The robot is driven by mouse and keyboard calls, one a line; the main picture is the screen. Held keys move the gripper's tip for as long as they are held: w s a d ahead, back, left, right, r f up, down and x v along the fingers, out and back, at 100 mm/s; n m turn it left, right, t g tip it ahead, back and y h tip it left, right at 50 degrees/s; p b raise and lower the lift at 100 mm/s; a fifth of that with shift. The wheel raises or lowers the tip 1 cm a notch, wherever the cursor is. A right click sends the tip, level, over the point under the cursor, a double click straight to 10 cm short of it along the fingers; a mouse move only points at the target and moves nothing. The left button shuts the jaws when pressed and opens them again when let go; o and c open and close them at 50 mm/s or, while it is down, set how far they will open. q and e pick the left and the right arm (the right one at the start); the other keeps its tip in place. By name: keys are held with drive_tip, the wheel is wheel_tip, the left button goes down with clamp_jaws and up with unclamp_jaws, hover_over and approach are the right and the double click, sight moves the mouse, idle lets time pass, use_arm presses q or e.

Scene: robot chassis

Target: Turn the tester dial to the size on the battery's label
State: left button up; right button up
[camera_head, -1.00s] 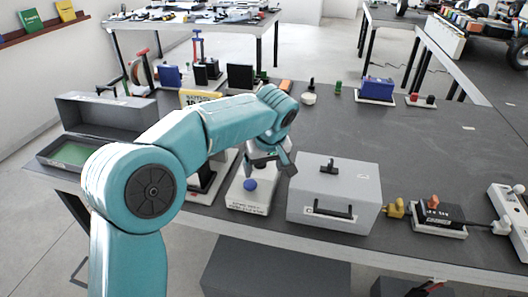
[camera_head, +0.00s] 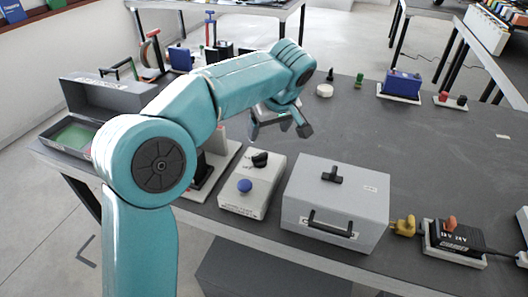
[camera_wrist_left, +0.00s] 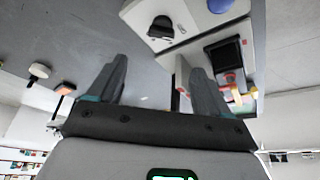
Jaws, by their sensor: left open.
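A white box with a black dial (camera_head: 260,159) and a blue button (camera_head: 245,186) stands near the table's front; it looks like the tester (camera_head: 233,203). Small print around the dial is too small to read. The dial also shows in the left wrist view (camera_wrist_left: 160,28). My left gripper (camera_head: 280,128) is open and empty, above and behind the dial, apart from it. In the left wrist view its two fingers (camera_wrist_left: 156,82) are spread with nothing between them. I cannot make out the battery or its label; my left arm hides part of the table. My right gripper is out of view.
A grey case (camera_head: 335,205) with a black handle stands right of the tester. A dark device (camera_head: 455,240) on a white base is further right. An open grey box (camera_head: 75,133) is at the left. The table's middle right is clear.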

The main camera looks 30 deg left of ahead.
sight(260, 154)
use_arm(q)
drive_tip(key=x, duration=1.3)
drive_tip(key=shift+s+f+b, duration=0.1)
drive_tip(key=shift+f+b, duration=0.15)
drive_tip(key=shift+b, duration=0.15)
drive_tip(key=shift+c, duration=0.4)
drive_tip(key=c, duration=1)
